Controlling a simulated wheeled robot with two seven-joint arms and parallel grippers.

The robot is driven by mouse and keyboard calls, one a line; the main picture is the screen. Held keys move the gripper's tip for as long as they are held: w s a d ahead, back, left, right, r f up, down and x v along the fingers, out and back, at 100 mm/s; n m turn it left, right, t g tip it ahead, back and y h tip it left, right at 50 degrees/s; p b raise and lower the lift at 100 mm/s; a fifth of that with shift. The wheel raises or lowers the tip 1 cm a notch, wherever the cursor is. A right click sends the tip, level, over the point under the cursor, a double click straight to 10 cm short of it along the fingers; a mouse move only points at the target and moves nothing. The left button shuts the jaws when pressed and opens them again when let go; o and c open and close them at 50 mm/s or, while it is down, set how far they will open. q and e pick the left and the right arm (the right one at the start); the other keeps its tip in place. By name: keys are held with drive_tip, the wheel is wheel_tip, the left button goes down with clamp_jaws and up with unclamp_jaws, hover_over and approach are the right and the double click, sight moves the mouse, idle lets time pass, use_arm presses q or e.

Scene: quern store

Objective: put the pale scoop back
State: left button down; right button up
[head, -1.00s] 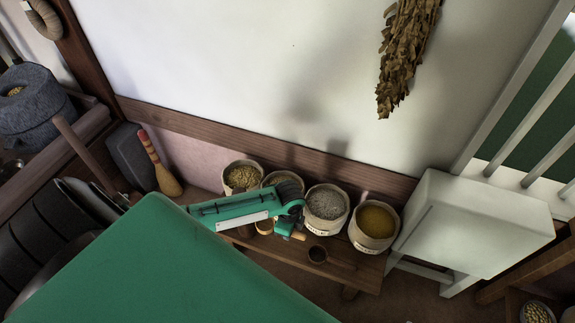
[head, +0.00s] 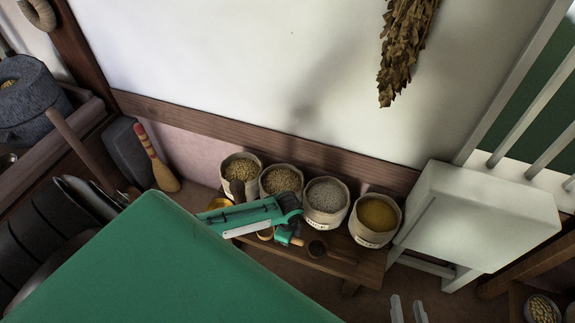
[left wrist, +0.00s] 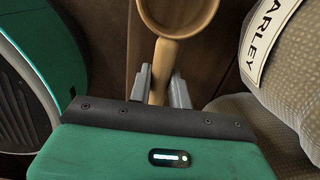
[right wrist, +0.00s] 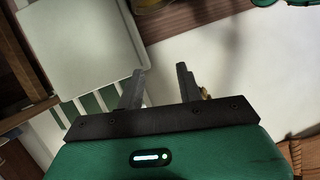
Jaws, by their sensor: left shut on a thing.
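The pale scoop (left wrist: 164,54) is light wood with a round bowl and a narrow handle; its bowl is cut off by the top edge of the left wrist view. My left gripper (left wrist: 162,84) is shut on its handle, with a finger on each side. The Barley sack (left wrist: 262,42) is close to the right of the scoop in that view. In the head view, my left arm hides most of the grip. My right gripper (head: 408,311) shows at the bottom of the head view, fingers apart and empty; it also shows in the right wrist view (right wrist: 160,88).
Several open grain sacks, including one with yellow grain (head: 376,214), stand in a row on a low wooden bench (head: 371,268) by the wall. A dark scoop (head: 318,248) lies in front of them.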

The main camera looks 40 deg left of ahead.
use_arm(q)
drive_tip(key=shift+f, duration=0.1)
drive_tip(key=c, duration=1.3)
unclamp_jaws()
